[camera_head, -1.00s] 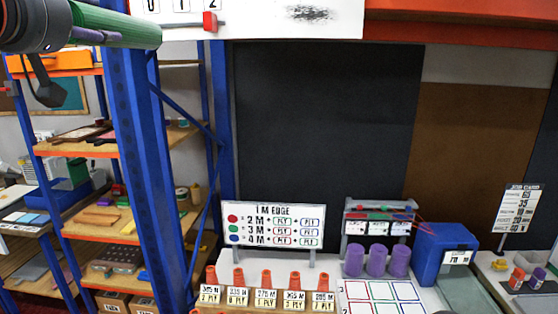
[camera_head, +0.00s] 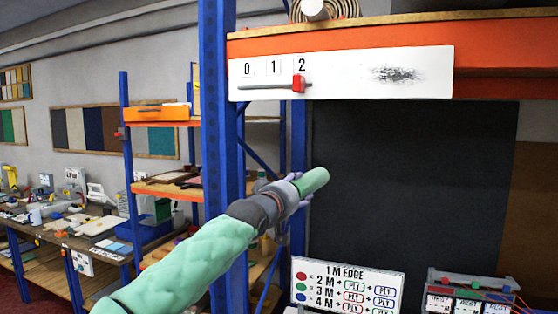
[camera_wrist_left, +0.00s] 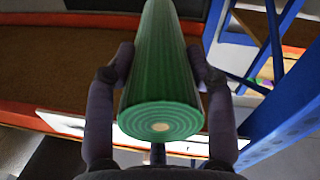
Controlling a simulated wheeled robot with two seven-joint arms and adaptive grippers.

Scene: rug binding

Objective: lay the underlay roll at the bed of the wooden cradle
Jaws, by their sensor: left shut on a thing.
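The underlay roll is a green cylinder (camera_head: 315,180), held in the air in front of the dark panel, beside the blue post. My left gripper (camera_head: 297,188), with purple fingers, is shut on it. In the left wrist view the roll (camera_wrist_left: 162,85) lies between the two fingers (camera_wrist_left: 160,65), its spiral end with a pale core facing the camera. I cannot make out the wooden cradle in either view. My right gripper is not in view.
A blue post (camera_head: 216,150) stands close to my left arm. Above is an orange shelf beam (camera_head: 400,40) with a white 0-1-2 scale (camera_head: 345,75). A coil (camera_head: 330,8) sits on the shelf. A "1 M EDGE" sign (camera_head: 345,284) stands below.

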